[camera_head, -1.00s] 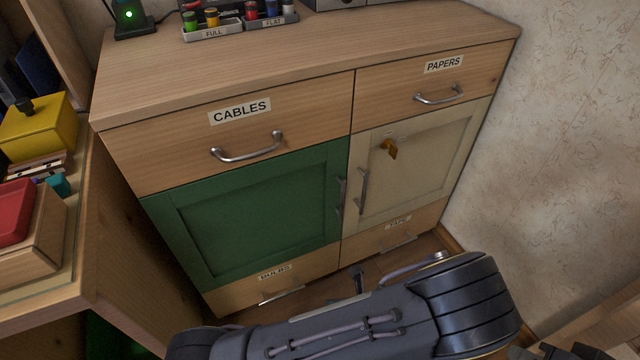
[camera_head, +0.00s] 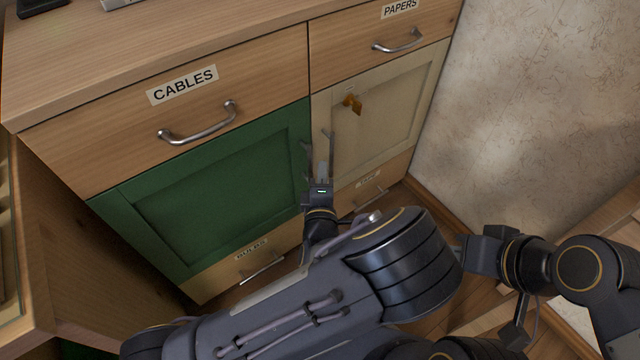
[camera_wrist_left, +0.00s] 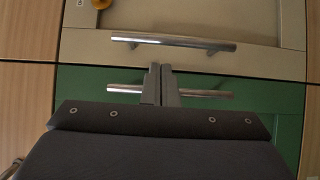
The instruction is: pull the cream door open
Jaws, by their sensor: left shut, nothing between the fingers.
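The cream door (camera_head: 385,115) is closed, under the PAPERS drawer, with a brass-coloured key or tag (camera_head: 352,104) near its top. Its upright metal bar handle (camera_head: 331,150) is near its left edge, and this handle also shows in the left wrist view (camera_wrist_left: 205,44). My left gripper (camera_head: 321,172) is in front of the seam between the cream and green doors. In the left wrist view its fingers (camera_wrist_left: 160,72) are shut and empty, overlapping the green door's handle, with tips just short of the cream door's handle. Contact cannot be told.
The closed green door (camera_head: 215,195) adjoins the cream one, and its handle (camera_wrist_left: 125,88) runs close alongside. The CABLES drawer (camera_head: 180,125) and PAPERS drawer (camera_head: 375,45) are above. A wall (camera_head: 520,90) stands close on the right. A BULBS drawer (camera_head: 235,265) is below.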

